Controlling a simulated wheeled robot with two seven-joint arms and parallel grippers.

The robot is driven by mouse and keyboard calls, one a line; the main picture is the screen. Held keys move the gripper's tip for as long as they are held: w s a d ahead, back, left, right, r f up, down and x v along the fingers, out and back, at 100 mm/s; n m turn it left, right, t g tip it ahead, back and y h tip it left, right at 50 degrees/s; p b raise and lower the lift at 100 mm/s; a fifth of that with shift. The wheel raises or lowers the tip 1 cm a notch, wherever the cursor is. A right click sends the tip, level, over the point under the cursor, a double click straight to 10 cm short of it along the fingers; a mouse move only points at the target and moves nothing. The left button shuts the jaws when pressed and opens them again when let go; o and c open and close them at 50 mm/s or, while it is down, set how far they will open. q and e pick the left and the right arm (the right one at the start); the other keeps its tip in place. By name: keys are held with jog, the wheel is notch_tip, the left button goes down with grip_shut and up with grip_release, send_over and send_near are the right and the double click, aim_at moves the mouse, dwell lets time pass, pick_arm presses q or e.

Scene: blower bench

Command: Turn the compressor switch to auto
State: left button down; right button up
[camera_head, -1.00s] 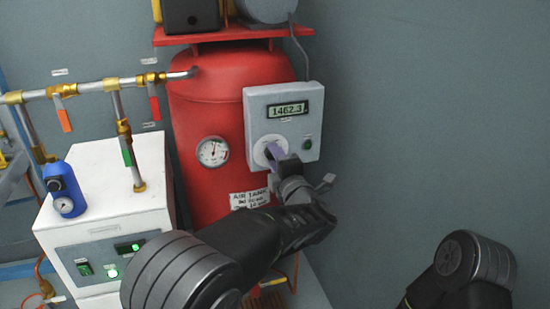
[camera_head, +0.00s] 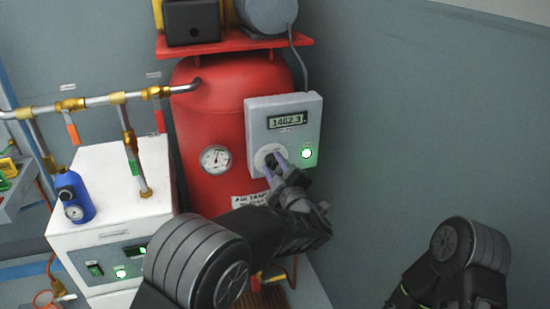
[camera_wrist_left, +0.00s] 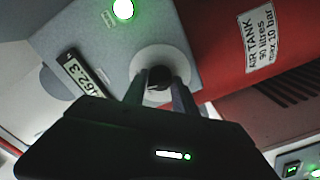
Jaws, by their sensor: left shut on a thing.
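The compressor control box (camera_head: 255,116) is grey, with a display reading about 1462.3 and a green lamp (camera_head: 306,153) that is lit. The round switch plate (camera_head: 261,157) is pale and sits low on the box front, with a dark knob at its middle. My left gripper (camera_head: 274,160) reaches up to the switch and is shut on the dark knob (camera_wrist_left: 160,77), which shows between its fingers in the left wrist view. The fingers partly hide the knob, so its setting cannot be read. My right gripper is not in view; only part of that arm shows at the lower right.
The red air tank (camera_head: 205,130) with a gauge (camera_head: 215,159) stands left of the box. A white cabinet (camera_head: 110,205) with a blue filter unit (camera_head: 75,197) and metal pipes (camera_head: 110,99) is further left. The wall right of the box is clear.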

pick_arm(q)
jog(key=m+p, duration=0.1)
jog(key=m, duration=0.1)
jog(key=shift+r+m+p, duration=0.1)
jog(key=shift+m+p, duration=0.2)
jog(key=shift+p, duration=0.1)
jog(key=shift+m+p, duration=0.5)
jog(key=shift+m, duration=0.3)
jog(key=c, duration=1)
grip_release()
jog(key=v, duration=0.8)
jog(key=shift+w, duration=0.1)
